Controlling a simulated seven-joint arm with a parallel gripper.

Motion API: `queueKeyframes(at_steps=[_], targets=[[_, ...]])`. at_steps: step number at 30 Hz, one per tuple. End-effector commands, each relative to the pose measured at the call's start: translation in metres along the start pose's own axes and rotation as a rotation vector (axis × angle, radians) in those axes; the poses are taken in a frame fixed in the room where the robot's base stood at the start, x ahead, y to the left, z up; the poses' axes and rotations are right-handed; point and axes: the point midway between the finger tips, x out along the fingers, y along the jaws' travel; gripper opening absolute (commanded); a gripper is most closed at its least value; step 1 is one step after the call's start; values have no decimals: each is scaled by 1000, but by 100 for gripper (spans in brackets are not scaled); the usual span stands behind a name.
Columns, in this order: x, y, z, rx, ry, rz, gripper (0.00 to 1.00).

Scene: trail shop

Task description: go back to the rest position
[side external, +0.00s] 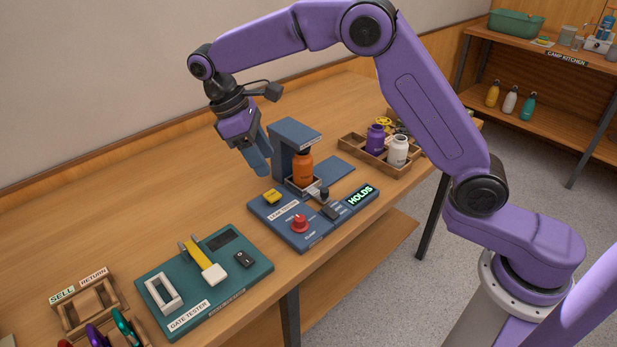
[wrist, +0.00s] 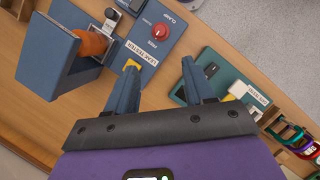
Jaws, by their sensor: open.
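My gripper (side external: 258,163) hangs in the air above the table, just left of the blue leak tester in the side view. In the wrist view its two blue fingers (wrist: 157,82) are apart with nothing between them. The leak tester (side external: 296,236) has a red knob (side external: 299,223), a yellow button (side external: 271,196) and a lit display reading HOLDS (side external: 360,195). An orange bottle (side external: 303,166) stands upright in the tester under its blue column (side external: 284,150). The bottle also shows partly in the wrist view (wrist: 93,43).
A green gate tester (side external: 205,270) lies at the front left. A wooden tray (side external: 372,160) with a purple bottle (side external: 375,139) and a white bottle (side external: 398,151) sits at the right. The table's back left is clear.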

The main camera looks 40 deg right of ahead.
Motion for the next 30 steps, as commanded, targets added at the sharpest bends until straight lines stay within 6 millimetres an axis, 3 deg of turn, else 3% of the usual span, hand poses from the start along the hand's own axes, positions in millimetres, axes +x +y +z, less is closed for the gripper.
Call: queueKeyframes(at_steps=[5,11,20,30], targets=[[-2,-12,14,-23,30,15,53],[0,-37,49,-71,96,43,53],[20,-74,116,-143,198,68,53],[63,-108,205,-225,310,72,53]])
